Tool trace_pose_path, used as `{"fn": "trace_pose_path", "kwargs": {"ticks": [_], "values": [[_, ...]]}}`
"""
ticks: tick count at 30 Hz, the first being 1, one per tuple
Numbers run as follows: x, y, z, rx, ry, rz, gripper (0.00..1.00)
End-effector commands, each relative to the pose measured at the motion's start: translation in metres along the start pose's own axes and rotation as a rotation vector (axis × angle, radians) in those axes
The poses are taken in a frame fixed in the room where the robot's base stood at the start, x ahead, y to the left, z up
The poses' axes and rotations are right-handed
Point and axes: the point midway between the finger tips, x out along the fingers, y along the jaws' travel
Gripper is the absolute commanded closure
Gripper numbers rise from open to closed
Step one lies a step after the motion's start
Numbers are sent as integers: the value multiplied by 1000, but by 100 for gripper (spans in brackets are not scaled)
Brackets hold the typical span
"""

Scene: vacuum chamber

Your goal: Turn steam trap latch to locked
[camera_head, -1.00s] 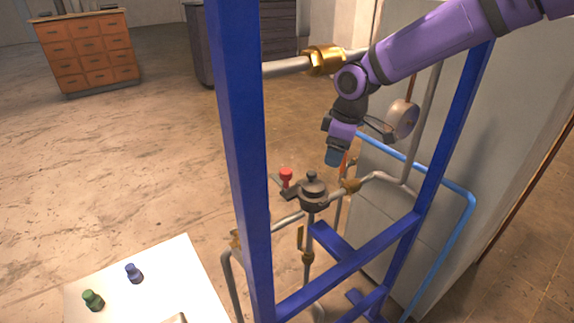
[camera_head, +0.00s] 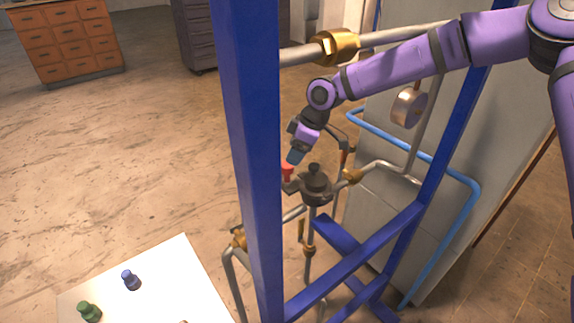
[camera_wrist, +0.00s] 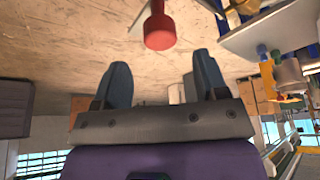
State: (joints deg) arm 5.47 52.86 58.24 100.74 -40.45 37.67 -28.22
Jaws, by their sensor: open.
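The steam trap (camera_head: 316,187) is a dark round body with a black top knob, set in grey piping inside the blue frame. Beside it on its left is a red knob (camera_head: 287,172), which I take for the latch handle; the blue post partly hides it. My gripper (camera_head: 294,157) is just above and very near the red knob. In the wrist view, the two blue-grey fingers (camera_wrist: 160,75) are apart with nothing between them. The red knob (camera_wrist: 159,31) shows beyond the fingertips, roughly centred between them. I cannot tell the latch's locked position.
A blue post (camera_head: 250,170) stands close left of the trap. A brass-fitted pipe (camera_head: 335,47) crosses above, and a round gauge (camera_head: 408,107) hangs to the right. A white table (camera_head: 165,285) with green and blue knobbed pieces is at lower left.

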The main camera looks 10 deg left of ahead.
Motion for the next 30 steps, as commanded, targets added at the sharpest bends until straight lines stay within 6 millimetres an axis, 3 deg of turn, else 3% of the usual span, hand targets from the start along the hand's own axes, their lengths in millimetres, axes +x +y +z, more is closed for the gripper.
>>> {"fn": "trace_pose_path", "kwargs": {"ticks": [3,10,23,24,30], "values": [[23,-1,0,-1,0,-4,34],[53,0,0,0,0,-1,34],[63,0,0,0,-1,1,34],[63,0,0,0,-1,1,36],[63,0,0,0,-1,0,82]]}}
